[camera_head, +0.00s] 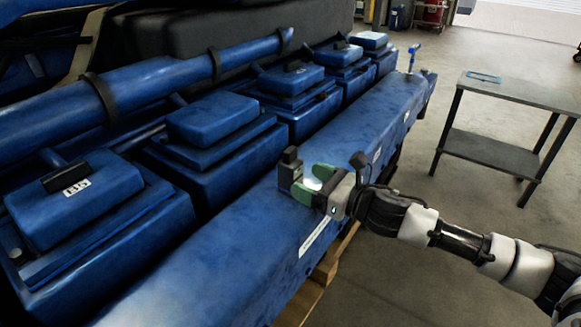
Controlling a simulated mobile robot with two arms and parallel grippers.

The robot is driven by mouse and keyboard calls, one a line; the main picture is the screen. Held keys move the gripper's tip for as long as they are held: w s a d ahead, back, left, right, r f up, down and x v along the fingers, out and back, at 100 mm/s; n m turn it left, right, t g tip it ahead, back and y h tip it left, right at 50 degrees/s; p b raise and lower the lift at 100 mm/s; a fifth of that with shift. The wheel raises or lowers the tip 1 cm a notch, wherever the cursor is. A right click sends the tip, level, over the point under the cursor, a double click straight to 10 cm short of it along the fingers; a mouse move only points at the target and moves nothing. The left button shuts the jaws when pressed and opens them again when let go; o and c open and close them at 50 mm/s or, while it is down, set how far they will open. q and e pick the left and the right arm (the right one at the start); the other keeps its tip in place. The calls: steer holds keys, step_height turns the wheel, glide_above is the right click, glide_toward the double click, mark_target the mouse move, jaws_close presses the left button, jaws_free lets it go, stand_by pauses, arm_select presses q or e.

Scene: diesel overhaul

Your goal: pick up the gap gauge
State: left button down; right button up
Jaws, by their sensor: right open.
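My right gripper (311,183) reaches in from the right over the blue engine ledge. It is open, with its green-tipped fingers apart and pointing left. A small dark upright block (290,165) stands on the ledge just beyond the fingertips, close to them; I cannot tell if they touch. It may be the gap gauge, but its details are too dark to be sure. My left gripper is not in view.
The long blue engine (220,225) with raised covers fills the left. A blue-handled tool (413,57) stands at the ledge's far end. A dark table (520,95) at right bears a flat blue item (484,77). Clear floor lies between engine and table.

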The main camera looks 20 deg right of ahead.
mark_target(298, 176)
steer(key=p+x, duration=0.2)
steer(key=x, duration=0.3)
steer(key=shift+w+a, duration=0.25)
steer(key=shift+s+d, duration=0.1)
steer(key=c, duration=1.2)
